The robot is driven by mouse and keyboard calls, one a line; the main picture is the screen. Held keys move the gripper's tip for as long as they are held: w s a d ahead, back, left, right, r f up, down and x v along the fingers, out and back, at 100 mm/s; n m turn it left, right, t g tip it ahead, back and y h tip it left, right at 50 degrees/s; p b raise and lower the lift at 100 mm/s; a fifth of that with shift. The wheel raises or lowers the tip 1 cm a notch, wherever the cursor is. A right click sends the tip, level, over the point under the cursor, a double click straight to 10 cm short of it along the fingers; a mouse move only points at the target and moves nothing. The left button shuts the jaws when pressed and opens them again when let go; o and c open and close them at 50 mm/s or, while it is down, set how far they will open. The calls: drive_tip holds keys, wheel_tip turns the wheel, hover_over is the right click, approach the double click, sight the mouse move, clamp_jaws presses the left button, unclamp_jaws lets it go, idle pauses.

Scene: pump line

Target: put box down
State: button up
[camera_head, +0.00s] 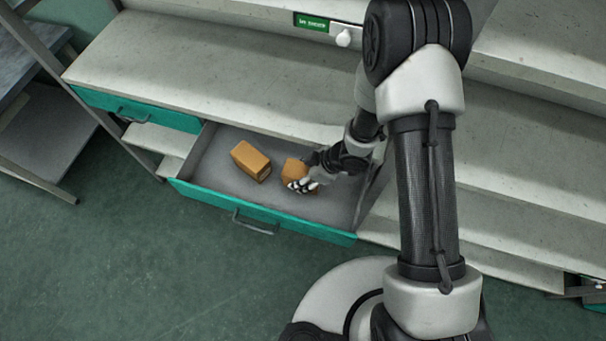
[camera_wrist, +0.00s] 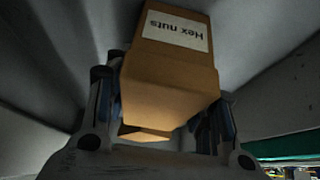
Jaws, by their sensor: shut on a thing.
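My gripper (camera_head: 301,184) is down inside the open drawer and shut on an orange-brown box (camera_head: 294,169). In the wrist view the held box (camera_wrist: 172,75) sits between the two fingers, with a white label reading "Hex nuts" that appears upside down. A second brown box (camera_head: 251,161) lies in the drawer to the left of the held one, apart from it. The drawer (camera_head: 308,231) has a grey inside and a teal front. I cannot tell whether the held box touches the drawer floor.
The grey bench top (camera_head: 215,75) lies above and behind the drawer. A closed teal drawer (camera_head: 135,108) is at the left. A green sign (camera_head: 312,22) and a white knob (camera_head: 343,38) are on the ledge. The drawer's left part has free room.

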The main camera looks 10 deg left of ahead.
drive_tip(key=o, duration=1.2)
drive_tip(key=shift+f, duration=0.1)
drive_tip(key=shift+d+r, duration=0.1)
drive_tip(key=shift+r, duration=0.3)
drive_tip(key=p+v, duration=0.5)
drive_tip(key=v, duration=0.6)
drive_tip(key=shift+d+r+p, duration=0.15)
drive_tip(key=shift+r+p, duration=0.1)
drive_tip(key=shift+p, duration=0.15)
drive_tip(key=shift+s, duration=0.1)
